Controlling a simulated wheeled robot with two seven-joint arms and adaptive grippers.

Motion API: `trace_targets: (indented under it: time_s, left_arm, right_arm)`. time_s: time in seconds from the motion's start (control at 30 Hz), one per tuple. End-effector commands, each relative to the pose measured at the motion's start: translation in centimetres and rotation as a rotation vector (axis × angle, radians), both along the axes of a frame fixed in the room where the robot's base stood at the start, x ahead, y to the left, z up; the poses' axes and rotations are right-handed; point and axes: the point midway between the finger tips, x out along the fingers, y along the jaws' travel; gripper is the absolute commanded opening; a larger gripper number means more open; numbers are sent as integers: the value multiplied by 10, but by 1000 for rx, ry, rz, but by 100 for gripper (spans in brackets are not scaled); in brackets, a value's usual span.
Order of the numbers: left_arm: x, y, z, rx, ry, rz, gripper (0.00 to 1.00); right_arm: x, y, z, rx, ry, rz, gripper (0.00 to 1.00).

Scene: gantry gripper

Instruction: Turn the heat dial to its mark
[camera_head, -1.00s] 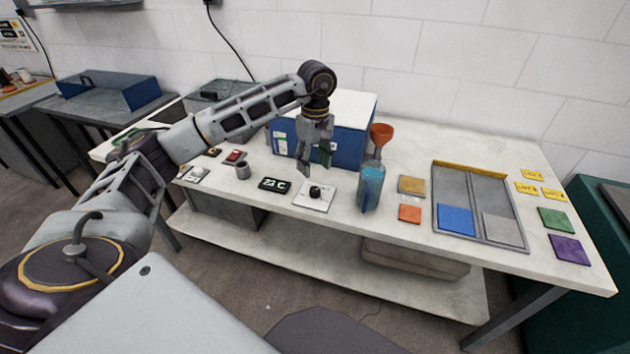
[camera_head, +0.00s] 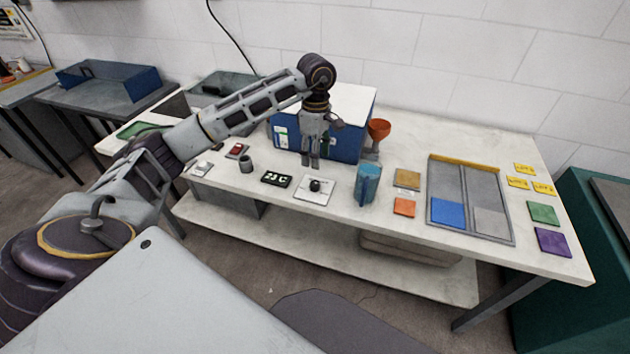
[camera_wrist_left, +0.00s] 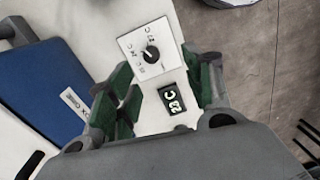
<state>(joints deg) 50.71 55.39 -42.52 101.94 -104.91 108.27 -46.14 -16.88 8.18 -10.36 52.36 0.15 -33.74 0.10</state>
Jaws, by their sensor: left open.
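The heat dial is a black knob (camera_head: 315,185) on a white square plate (camera_head: 307,195) near the front edge of the table. In the left wrist view the knob (camera_wrist_left: 151,53) shows a pale pointer line, with printed temperature marks around it on the plate (camera_wrist_left: 137,41). A black display reading "23 C" (camera_head: 276,179) lies to its left; it also shows in the left wrist view (camera_wrist_left: 173,100). My left gripper (camera_head: 311,163) points down above and behind the dial, apart from it. Its green-padded fingers (camera_wrist_left: 162,82) are spread and empty. My right gripper is out of view.
A blue box (camera_head: 345,140) stands behind my left gripper. A blue cylinder (camera_head: 367,184) and an orange funnel (camera_head: 379,129) are right of the dial. A divided tray (camera_head: 482,200) and coloured tiles lie farther right.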

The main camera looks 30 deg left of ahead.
Motion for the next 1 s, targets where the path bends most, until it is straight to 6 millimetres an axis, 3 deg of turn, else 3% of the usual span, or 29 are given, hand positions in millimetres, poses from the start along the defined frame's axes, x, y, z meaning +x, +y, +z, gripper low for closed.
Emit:
trace_targets:
  time_s: [0.2, 0.47, 0.7, 1.0]
  left_arm:
    - [5, 3, 5, 18, -16, 231, 51]
    - [8, 6, 7, 36, -25, 508, 51]
    - [10, 8, 8, 52, -30, 762, 51]
    - [12, 10, 7, 64, -31, 1078, 51]
  right_arm:
    - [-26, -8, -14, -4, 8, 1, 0]
    - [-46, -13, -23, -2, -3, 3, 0]
    - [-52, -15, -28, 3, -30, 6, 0]
    - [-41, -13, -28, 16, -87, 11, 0]
